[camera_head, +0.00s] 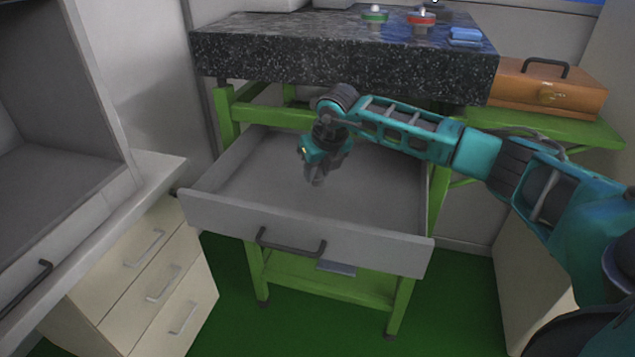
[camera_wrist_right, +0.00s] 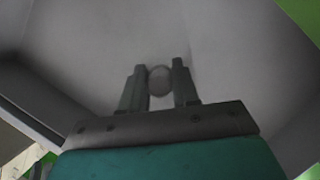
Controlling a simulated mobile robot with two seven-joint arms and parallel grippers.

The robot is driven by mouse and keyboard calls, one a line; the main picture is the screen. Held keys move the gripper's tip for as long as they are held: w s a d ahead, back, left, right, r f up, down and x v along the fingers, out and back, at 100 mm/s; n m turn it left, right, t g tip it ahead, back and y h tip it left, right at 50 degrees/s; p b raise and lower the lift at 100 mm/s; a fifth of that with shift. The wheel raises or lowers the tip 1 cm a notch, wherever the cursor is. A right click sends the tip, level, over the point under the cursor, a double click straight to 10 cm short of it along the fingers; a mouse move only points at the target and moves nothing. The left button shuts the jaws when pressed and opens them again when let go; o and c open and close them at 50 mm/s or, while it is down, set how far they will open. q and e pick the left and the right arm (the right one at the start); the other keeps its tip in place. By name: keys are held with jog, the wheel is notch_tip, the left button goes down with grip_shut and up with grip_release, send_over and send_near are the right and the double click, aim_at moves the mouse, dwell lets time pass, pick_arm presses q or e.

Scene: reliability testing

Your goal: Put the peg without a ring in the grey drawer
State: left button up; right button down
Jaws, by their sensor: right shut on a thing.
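The grey drawer (camera_head: 380,252) is pulled open below the dark stone table top, and its visible floor is bare. My right gripper (camera_head: 316,176) points down over the inside of the drawer. In the right wrist view, my right gripper (camera_wrist_right: 160,82) is shut on a round grey peg (camera_wrist_right: 160,76), seen end-on between the two fingers, with the drawer floor behind it. I cannot tell how far the peg is above the floor. On the table top stand a peg with a green ring (camera_head: 375,15) and a peg with a red ring (camera_head: 421,19). My left gripper is not in view.
The stone table top (camera_head: 300,55) overhangs the back of the drawer. Blue items (camera_head: 465,36) lie at its right end. An orange toolbox (camera_head: 548,90) stands to the right. A cabinet with several white drawers (camera_head: 150,270) stands at the left. Room above the drawer front is clear.

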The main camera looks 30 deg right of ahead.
aim_at(320, 175)
jog(key=shift+f, duration=1.65)
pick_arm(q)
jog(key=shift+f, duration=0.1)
pick_arm(e)
jog(key=shift+f, duration=0.1)
jog(key=c, duration=1.3)
grip_release()
jog(key=shift+f+b, duration=0.1)
jog(key=shift+b, duration=0.2)
jog(key=o, duration=0.5)
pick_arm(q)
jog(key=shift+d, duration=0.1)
pick_arm(e)
jog(key=shift+r, duration=0.3)
pick_arm(q)
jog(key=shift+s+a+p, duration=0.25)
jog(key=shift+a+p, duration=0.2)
jog(key=shift+p, duration=0.4)
pick_arm(e)
jog(key=v, duration=1.1)
jog(key=shift+s+r, duration=0.15)
jog(key=shift+r, duration=0.25)
